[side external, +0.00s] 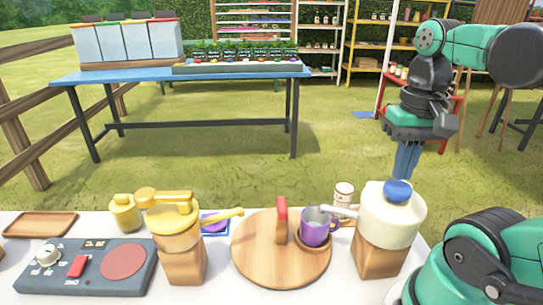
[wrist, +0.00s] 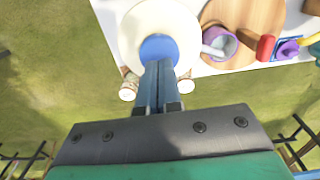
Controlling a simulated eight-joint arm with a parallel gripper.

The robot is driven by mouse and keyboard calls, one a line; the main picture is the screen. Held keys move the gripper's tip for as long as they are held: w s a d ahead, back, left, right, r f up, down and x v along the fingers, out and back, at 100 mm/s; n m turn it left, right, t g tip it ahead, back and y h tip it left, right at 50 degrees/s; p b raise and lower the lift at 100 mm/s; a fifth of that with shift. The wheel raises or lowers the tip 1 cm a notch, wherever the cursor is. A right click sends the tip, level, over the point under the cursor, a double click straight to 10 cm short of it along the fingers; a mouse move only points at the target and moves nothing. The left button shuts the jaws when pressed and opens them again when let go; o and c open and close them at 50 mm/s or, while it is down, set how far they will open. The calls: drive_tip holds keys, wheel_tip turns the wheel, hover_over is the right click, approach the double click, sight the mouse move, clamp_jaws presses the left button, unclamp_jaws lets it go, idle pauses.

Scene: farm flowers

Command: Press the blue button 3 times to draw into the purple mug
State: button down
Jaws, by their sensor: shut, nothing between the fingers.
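The blue button (side external: 398,190) is a dome on top of a cream dispenser (side external: 392,213) with a wooden base, at the right of the table. The purple mug (side external: 316,232) stands upright on a small wooden coaster under the dispenser's spout. My gripper (side external: 405,172) is shut and empty, pointing down, close above the blue button in the side view. In the wrist view my gripper (wrist: 161,66) has its fingertips over the near edge of the blue button (wrist: 158,47); I cannot tell whether they touch. The purple mug (wrist: 222,45) shows right of the dispenser there.
A round wooden board (side external: 262,262) with a red-handled upright piece (side external: 282,220) is left of the mug. A yellow dispenser (side external: 176,225), a yellow bottle (side external: 125,213) and a control panel (side external: 95,268) stand farther left. A small jar (side external: 343,195) is behind the spout.

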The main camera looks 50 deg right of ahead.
drive_tip(key=shift+f, duration=1.2)
idle(0.5)
drive_tip(key=shift+r, duration=1.55)
idle(1.9)
drive_tip(key=shift+f, duration=1.55)
drive_tip(key=shift+r, duration=1.55)
